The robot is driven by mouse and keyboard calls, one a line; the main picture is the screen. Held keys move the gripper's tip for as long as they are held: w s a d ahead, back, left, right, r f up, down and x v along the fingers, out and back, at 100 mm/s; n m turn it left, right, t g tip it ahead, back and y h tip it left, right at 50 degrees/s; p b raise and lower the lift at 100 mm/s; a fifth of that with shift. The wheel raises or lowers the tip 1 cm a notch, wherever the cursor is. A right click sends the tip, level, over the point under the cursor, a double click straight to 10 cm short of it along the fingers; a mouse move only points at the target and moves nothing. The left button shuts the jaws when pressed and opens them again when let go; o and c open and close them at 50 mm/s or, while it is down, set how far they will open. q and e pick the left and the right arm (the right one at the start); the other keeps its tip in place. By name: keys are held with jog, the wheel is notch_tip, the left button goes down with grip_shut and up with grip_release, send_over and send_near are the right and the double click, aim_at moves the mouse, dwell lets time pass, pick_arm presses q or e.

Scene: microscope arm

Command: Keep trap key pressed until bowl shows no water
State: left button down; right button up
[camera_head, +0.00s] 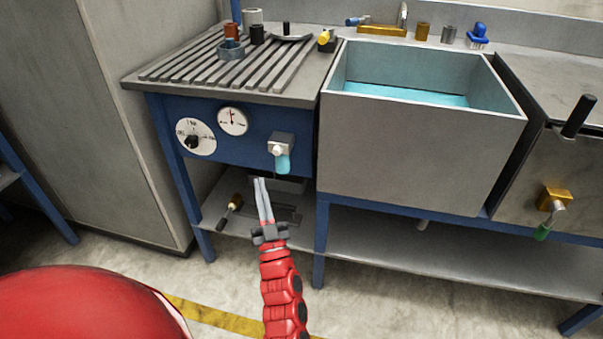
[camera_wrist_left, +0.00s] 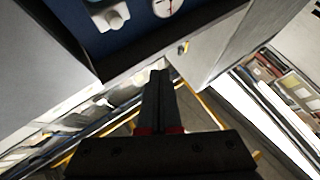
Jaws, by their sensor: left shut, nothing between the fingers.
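The grey sink bowl (camera_head: 420,145) stands at the centre right, with blue water (camera_head: 405,93) visible inside it. A grey block with a cyan-tipped lever (camera_head: 281,162) is on the blue panel left of the bowl. A brass block with a green-tipped lever (camera_head: 543,231) is on the grey front at right. I cannot tell which part is the trap key. My left gripper (camera_head: 260,181) is shut and empty, just below and left of the cyan lever, apart from it in the picture. Its fingers (camera_wrist_left: 158,76) also show in the left wrist view. My right gripper is not seen.
The blue panel has a dial (camera_head: 195,138) and a gauge (camera_head: 233,121). A slatted drainboard (camera_head: 215,60) with small pots lies above it. A tall grey cabinet (camera_head: 135,150) stands at left.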

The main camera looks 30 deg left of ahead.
aim_at(277, 151)
pick_arm(q)
jog(key=shift+w+f, duration=0.1)
dwell(0.3)
jog(key=w+a+b, duration=0.2)
jog(key=w, duration=0.6)
jog(key=shift+w+b, duration=0.25)
jog(key=shift+b, duration=0.1)
jog(key=shift+w+a, duration=0.1)
jog(key=shift+w, duration=0.1)
dwell(1.7)
jog(key=shift+w, duration=0.2)
